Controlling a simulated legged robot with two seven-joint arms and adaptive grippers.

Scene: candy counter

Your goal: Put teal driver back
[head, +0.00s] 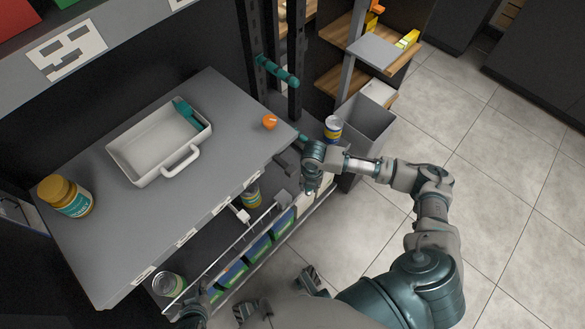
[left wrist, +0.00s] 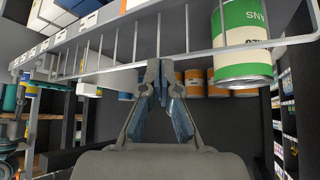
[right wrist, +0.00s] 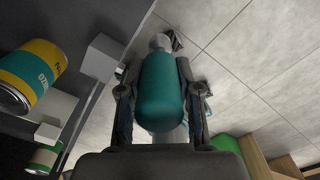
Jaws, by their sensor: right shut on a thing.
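The teal driver (right wrist: 162,92) shows in the right wrist view as a thick rounded teal handle between the fingers of my right gripper (right wrist: 157,75). The gripper is shut on it, and tiled floor lies behind. In the head view my right gripper (head: 312,184) is beside the counter's right corner; the driver is mostly hidden there. My left gripper (left wrist: 155,68) has its fingertips together with nothing seen between them, below a wire rail. A teal bar-like thing (head: 277,71) is on the black upright rack at the back; I cannot tell its exact use.
A white tray (head: 150,172) holding a teal item, an orange cap (head: 269,121) and a yellow-lidded jar (head: 62,196) stand on the grey counter (head: 235,115). Cans stand on the shelf below. Floor at right is clear.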

